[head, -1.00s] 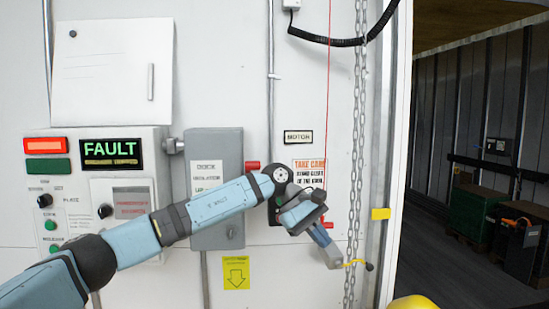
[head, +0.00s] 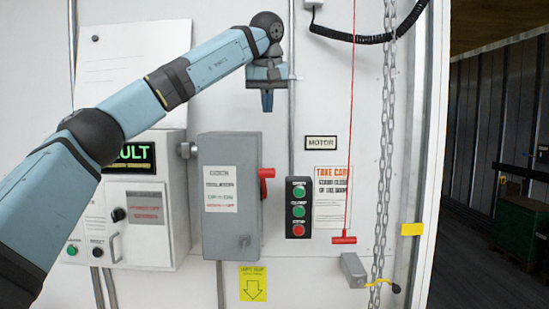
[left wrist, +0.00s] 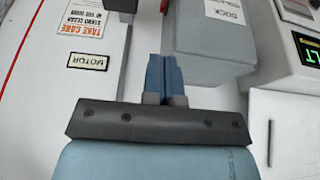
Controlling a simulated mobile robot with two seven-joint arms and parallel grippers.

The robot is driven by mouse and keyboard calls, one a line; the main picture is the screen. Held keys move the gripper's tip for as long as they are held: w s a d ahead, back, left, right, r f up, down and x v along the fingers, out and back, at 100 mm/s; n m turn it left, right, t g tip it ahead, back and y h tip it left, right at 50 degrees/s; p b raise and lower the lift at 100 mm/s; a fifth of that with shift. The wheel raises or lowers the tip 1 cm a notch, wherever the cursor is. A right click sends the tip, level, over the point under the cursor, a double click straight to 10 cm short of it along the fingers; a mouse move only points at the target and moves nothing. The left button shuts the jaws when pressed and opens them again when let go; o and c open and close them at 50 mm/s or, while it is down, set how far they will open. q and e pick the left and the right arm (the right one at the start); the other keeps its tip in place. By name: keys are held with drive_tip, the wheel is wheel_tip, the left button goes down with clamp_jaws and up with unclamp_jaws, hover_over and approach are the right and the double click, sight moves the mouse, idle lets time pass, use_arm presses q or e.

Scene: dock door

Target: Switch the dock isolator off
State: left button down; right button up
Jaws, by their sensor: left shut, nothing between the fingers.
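The dock isolator (head: 232,225) is a grey wall box with a label, in the middle of the head view. Its red handle (head: 266,173) sticks out from the upper right side. In the left wrist view, the isolator box (left wrist: 215,45) is at the top, beyond my fingers and to their right. My left gripper (head: 267,103) is shut and empty, pointing down, above the isolator and apart from it. In the left wrist view my left gripper (left wrist: 164,75) shows its two blue fingers together. My right gripper is not in view.
A push-button station (head: 299,207) is right of the isolator. A red pull handle (head: 344,240) hangs on a cord beside a chain (head: 385,150). Left is a control panel (head: 160,220) with a lit fault display. A yellow arrow sign (head: 253,284) is below the isolator.

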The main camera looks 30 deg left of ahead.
use_arm(q)
drive_tip(key=x, duration=0.4)
drive_tip(key=s+p+x, duration=0.1)
drive_tip(key=x, duration=0.3)
drive_tip(key=d+p+x, duration=0.1)
drive_tip(key=x, duration=0.2)
drive_tip(key=shift+a+f, duration=0.1)
drive_tip(key=shift+f, duration=0.6)
drive_tip(key=shift+s+f, duration=0.45)
drive_tip(key=shift+f, duration=0.2)
drive_tip(key=shift+w, duration=0.1)
drive_tip(key=shift+d+f, duration=0.15)
drive_tip(key=shift+d, duration=0.1)
